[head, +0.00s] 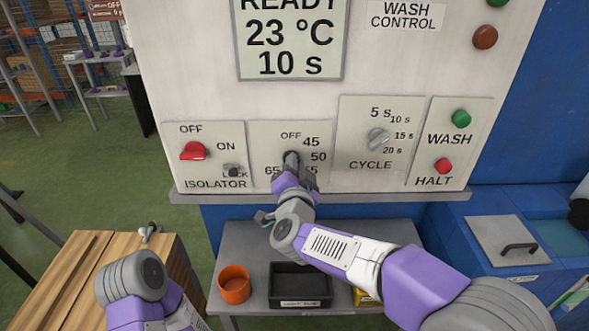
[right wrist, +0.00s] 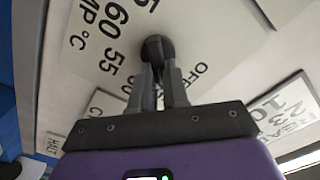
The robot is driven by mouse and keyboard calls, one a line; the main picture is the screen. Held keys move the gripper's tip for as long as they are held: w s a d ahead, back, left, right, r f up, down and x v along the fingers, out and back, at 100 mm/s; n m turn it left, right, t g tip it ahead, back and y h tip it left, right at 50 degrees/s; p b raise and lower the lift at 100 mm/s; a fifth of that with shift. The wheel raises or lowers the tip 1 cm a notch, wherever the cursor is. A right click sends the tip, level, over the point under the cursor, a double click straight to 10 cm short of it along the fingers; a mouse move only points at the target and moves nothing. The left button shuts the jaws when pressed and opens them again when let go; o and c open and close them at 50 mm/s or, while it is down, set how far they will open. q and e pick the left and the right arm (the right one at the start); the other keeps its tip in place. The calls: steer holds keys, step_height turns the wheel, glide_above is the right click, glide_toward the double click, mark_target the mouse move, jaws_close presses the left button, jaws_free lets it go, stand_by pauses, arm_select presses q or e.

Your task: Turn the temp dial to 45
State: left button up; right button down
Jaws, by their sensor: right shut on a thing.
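The temp dial (head: 291,157) is a dark round knob on a pale plate on the machine's front panel. Around it I read OFF, 45, 50, 55 and 65; my gripper covers the lower part of the plate. My right gripper (head: 291,166) reaches up to the dial and is shut on it. In the right wrist view both fingers close on the sides of the dark knob (right wrist: 157,47). The dial's pointer is hidden, so I cannot tell its setting. The display (head: 291,38) reads READY, 23 °C, 10 s.
Left of the dial are the red isolator switch (head: 193,151) and a small lock. Right are the cycle dial (head: 378,139), green wash button (head: 461,119) and red halt button (head: 443,166). Below, a shelf holds an orange cup (head: 234,284) and black tray (head: 300,303).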

stand_by(0.5)
steer(key=c, duration=1.1)
jaws_free()
steer(key=shift+s, duration=0.1)
steer(key=s+p, duration=0.1)
steer(key=s, duration=0.6)
steer(key=shift+s, duration=0.2)
